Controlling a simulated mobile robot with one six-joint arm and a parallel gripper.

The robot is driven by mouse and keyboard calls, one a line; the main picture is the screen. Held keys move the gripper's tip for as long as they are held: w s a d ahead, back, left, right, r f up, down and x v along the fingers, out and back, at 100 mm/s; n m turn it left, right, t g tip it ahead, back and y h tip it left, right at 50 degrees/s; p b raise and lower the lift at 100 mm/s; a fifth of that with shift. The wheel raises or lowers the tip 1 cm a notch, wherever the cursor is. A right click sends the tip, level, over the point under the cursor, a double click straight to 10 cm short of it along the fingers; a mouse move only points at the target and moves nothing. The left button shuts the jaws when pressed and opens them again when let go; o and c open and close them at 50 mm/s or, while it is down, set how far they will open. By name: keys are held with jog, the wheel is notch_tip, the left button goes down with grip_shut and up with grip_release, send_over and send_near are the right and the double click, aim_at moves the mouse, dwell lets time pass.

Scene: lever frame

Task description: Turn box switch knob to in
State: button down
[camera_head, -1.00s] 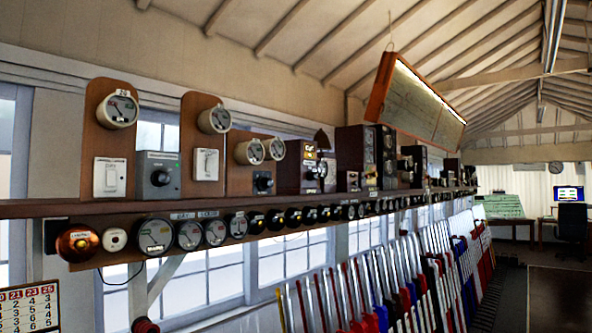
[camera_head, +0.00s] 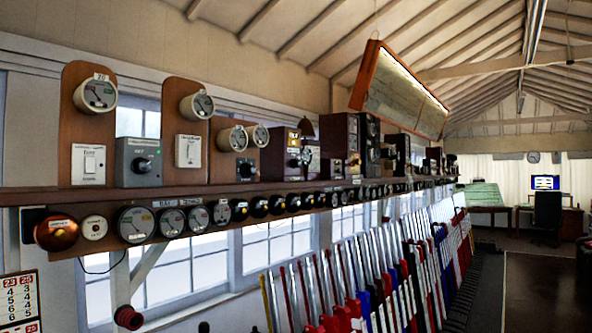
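A grey box (camera_head: 138,170) with a round black knob (camera_head: 143,165) on its front stands on the long wooden shelf at the left. It sits between two upright wooden boards carrying dials. Small lettering above the knob is too small to read surely, and I cannot tell which way the knob points. A second dark knob (camera_head: 246,169) shows on a smaller board to its right. I cannot tell from labels which one is the box switch. My gripper is not in view.
The wooden shelf (camera_head: 60,198) runs away along the windows, with a row of dials and bells beneath it. Many levers (camera_head: 340,280) with coloured lower parts stand below at the right. A calendar (camera_head: 20,302) hangs lower left. Open floor (camera_head: 535,285) lies at the right.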

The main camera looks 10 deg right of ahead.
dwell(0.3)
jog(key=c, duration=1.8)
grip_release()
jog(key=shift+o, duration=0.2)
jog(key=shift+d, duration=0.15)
